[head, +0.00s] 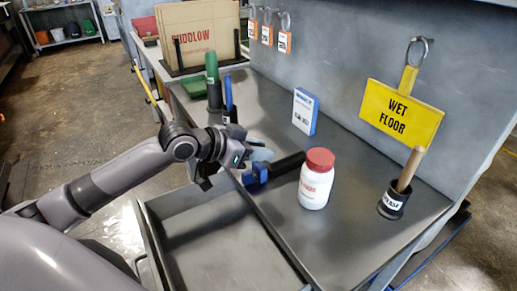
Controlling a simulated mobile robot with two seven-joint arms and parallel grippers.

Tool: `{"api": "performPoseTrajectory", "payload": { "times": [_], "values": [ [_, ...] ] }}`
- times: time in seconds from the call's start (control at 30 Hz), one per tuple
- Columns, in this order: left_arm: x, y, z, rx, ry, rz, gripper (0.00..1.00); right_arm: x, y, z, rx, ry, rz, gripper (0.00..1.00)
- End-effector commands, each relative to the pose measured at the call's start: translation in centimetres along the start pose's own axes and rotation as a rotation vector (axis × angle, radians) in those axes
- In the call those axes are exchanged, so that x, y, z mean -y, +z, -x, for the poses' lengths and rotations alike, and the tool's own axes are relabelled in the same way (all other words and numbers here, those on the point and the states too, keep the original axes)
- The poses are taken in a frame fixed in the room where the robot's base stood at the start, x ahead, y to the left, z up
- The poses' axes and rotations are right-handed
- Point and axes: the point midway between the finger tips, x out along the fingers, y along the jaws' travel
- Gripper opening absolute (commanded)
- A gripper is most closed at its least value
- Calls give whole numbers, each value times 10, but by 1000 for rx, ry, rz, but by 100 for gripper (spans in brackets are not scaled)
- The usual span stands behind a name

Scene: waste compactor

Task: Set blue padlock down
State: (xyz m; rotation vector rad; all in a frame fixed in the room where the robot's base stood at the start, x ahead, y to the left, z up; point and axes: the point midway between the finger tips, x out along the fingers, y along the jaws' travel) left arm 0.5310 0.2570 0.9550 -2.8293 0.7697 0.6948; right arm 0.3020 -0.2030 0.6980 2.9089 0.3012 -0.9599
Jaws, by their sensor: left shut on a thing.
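My left gripper (244,164) reaches in from the left and is over the front edge of the grey bench (345,215). It is shut on a blue thing (257,174), which I take for the blue padlock. Its shackle and label cannot be made out, as the gripper hides part of it. A dark bar (288,164) lies just right of the blue thing; whether they touch cannot be told. My right gripper is out of view.
A white bottle with a red lid (316,180) stands right of the gripper. A blue-white box (305,112), a black holder (393,203) and a green-topped bottle (213,82) also stand there. Orange padlocks (284,42) and a yellow sign (400,112) hang behind. An open drawer (215,250) lies below.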

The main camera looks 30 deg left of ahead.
Motion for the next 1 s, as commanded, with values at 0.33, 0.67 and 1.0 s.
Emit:
{"api": "performPoseTrajectory", "payload": {
  "times": [0.33, 0.67, 1.0],
  "values": [
    [0, 2, -1, 0, 0, 0, 54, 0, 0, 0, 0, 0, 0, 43],
    [0, 0, 4, 1, -1, -1, 54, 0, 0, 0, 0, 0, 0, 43],
    [1, 2, 50, 5, -2, -1, 54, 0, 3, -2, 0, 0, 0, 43]
  ]
}}
